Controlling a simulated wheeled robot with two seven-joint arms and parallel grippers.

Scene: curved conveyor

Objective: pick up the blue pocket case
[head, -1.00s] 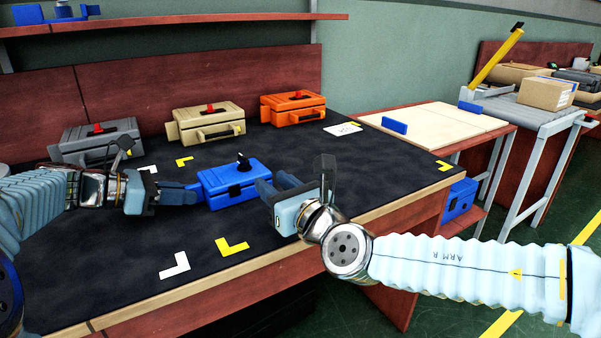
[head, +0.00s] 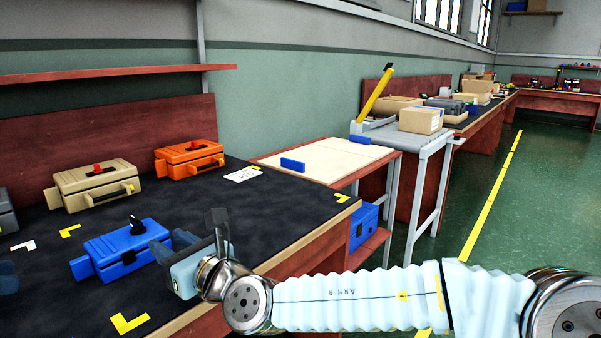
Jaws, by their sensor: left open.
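The blue pocket case (head: 128,262) lies on the black table top at the left of the head view, with a small black piece (head: 136,226) standing on its lid and a blue tab (head: 81,268) at its left end. My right gripper (head: 168,247) is at the right end of the case. Its two dark blue fingers show a gap between them, but I cannot tell whether they hold a part of the case. My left gripper (head: 8,278) shows only as dark fingers at the left picture edge, open and apart from the case.
A tan case (head: 92,187) and an orange case (head: 188,160) stand behind. A grey case (head: 6,214) is cut off at the left. Yellow corner marks (head: 130,323) lie on the table. A pale side table (head: 325,158) with a blue block (head: 292,164) stands to the right.

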